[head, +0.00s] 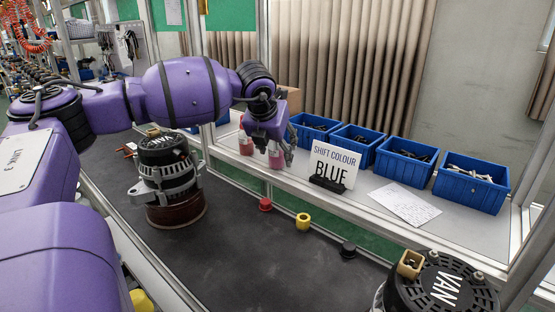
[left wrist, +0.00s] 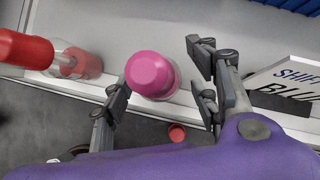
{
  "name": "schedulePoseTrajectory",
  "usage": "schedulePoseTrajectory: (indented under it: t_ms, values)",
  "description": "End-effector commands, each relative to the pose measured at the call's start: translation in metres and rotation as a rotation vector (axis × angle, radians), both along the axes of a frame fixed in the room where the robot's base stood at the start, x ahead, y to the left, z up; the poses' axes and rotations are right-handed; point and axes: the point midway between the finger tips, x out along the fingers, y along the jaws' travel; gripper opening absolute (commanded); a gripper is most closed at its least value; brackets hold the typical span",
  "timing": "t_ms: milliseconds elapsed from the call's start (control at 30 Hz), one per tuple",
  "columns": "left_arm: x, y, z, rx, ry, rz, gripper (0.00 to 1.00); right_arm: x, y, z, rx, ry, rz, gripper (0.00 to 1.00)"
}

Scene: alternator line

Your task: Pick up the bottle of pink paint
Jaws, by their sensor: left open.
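The bottle of pink paint (head: 276,161) stands on the white shelf behind the dark bench top. In the left wrist view its pink cap (left wrist: 151,75) lies between my fingers. My left gripper (head: 277,150) is open, pointing down over the bottle, with one finger on each side. A gap shows on the right of the cap; on the left the finger is very close, and I cannot tell whether it touches. Part of the bottle is hidden by the gripper in the head view. My right gripper is not in view.
A red bottle (head: 244,141) stands just left of the pink one. A "SHIFT COLOUR BLUE" sign (head: 332,163) is to the right, before blue bins (head: 405,159). Red, yellow and black caps (head: 265,204) and two alternators (head: 170,175) are on the bench.

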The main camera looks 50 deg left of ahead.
Motion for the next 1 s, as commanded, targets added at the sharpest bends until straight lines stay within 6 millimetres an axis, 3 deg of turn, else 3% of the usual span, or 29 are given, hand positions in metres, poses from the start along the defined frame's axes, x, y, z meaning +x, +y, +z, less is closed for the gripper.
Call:
schedulePoseTrajectory:
  t_ms: [100, 367, 733, 1000]
  values:
    - [0.004, 0.002, -0.009, 0.000, 0.001, -0.001, 0.55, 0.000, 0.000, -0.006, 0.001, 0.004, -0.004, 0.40]
    - [0.005, 0.002, -0.008, 0.000, 0.000, -0.001, 0.55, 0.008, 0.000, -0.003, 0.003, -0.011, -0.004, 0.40]
    - [0.005, 0.002, -0.009, 0.000, 0.000, -0.001, 0.07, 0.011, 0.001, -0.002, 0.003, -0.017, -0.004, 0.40]
    - [0.005, 0.002, -0.008, 0.001, -0.001, -0.001, 0.06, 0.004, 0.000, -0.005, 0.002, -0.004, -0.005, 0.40]
